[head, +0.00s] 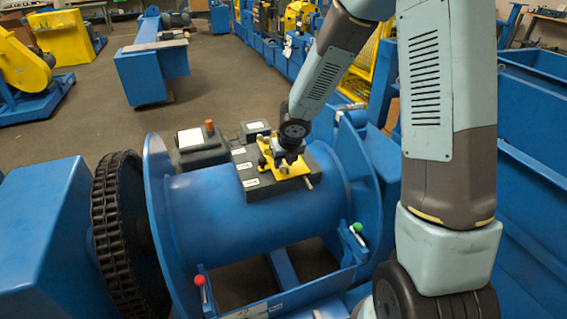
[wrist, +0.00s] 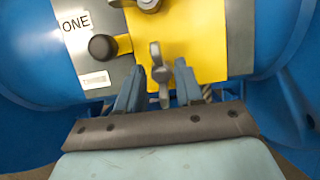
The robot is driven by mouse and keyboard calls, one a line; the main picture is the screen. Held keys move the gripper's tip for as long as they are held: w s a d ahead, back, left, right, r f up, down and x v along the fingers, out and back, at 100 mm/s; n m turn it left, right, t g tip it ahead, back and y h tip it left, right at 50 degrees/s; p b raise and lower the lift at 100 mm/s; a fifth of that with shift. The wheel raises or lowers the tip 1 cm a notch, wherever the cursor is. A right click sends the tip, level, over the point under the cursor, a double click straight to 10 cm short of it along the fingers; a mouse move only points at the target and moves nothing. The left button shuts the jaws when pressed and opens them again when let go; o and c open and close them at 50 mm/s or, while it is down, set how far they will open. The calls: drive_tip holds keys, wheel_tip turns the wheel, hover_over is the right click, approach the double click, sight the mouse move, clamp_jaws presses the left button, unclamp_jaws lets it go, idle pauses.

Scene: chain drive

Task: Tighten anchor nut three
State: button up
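A grey plate with a yellow patch (head: 292,165) lies on top of the blue drum, and my gripper is over it in the head view. In the wrist view, the yellow patch (wrist: 205,35) fills the middle, and a grey metal wing-shaped nut (wrist: 160,76) stands between the fingers of my gripper (wrist: 158,84). The fingers are apart, one on each side of the nut, with gaps visible. A label reading ONE and a black knob (wrist: 103,47) are at left. Another metal piece (wrist: 149,4) is cut off at the top edge. I cannot read a label for nut three.
The blue drum (head: 215,215) sits between round flanges, with a black chain (head: 112,235) at left. Dark boxes (head: 203,147) stand behind the plate. A red-knobbed lever (head: 201,283) and a green-knobbed lever (head: 357,230) are at the front. Open floor lies beyond.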

drive_tip(key=shift+w+f, duration=0.15)
drive_tip(key=shift+f, duration=0.4)
drive_tip(key=shift+c, duration=0.5)
clamp_jaws()
